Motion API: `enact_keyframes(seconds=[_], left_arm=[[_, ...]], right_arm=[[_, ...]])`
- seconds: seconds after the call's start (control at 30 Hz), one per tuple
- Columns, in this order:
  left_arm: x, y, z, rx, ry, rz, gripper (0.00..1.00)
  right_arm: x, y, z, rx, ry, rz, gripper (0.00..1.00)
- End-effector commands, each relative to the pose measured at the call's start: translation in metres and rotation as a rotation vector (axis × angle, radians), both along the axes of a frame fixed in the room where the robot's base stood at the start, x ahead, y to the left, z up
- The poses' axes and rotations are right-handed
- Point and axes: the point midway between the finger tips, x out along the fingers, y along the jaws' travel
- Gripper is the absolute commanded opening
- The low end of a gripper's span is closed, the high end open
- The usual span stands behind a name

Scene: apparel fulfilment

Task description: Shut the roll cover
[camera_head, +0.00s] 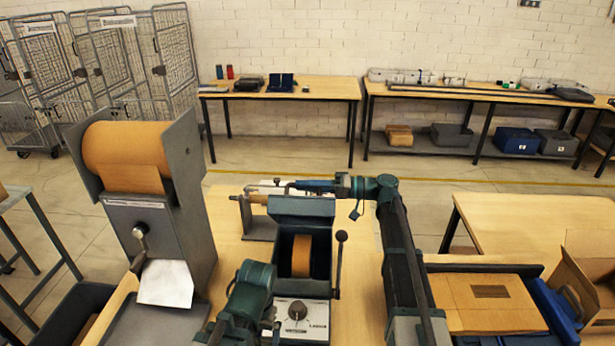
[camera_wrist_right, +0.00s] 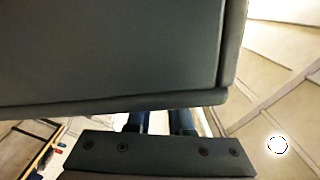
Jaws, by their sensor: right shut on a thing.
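The roll cover (camera_head: 303,207) is a dark grey-green lid standing raised at the back of a small label machine (camera_head: 302,312) on the bench. An orange-brown roll (camera_head: 302,256) sits exposed in the open housing below it. My right gripper (camera_head: 280,187) reaches in from the right at the lid's upper edge and is shut on it; its fingertips are partly hidden. In the right wrist view a dark panel, seemingly the cover (camera_wrist_right: 110,50), fills the top, with the blue fingers (camera_wrist_right: 160,122) reaching its lower edge. My left arm is low in the head view, its jaws not clearly visible.
A tall paper dispenser (camera_head: 125,160) with a large roll stands left of the machine. A black-knobbed lever (camera_head: 340,255) rises at the machine's right side. A grey stand (camera_head: 262,226) is behind it. A cardboard-filled tray (camera_head: 485,300) lies to the right.

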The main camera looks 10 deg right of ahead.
Motion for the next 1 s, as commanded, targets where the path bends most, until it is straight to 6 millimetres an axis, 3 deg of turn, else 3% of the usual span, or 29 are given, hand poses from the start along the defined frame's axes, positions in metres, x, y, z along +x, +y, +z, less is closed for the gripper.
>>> enact_keyframes(seconds=[0.1, 0.5, 0.7, 1.0], left_arm=[[0.000, 0.000, -0.012, 0.000, 0.000, 0.000, 0.97], [0.000, 0.000, -0.057, 0.000, 0.000, 0.002, 0.97], [0.000, 0.000, -0.081, 0.000, 0.000, 0.002, 0.97], [0.000, 0.000, -0.107, 0.000, 0.000, 0.001, 0.97]], right_arm=[[-0.028, 0.005, -0.012, -0.022, -0.107, -0.001, 0.00], [-0.089, 0.018, -0.058, -0.100, -0.489, 0.000, 0.00], [-0.109, 0.022, -0.082, -0.147, -0.720, 0.000, 0.00], [-0.125, 0.025, -0.107, -0.160, -0.785, -0.001, 0.00]])
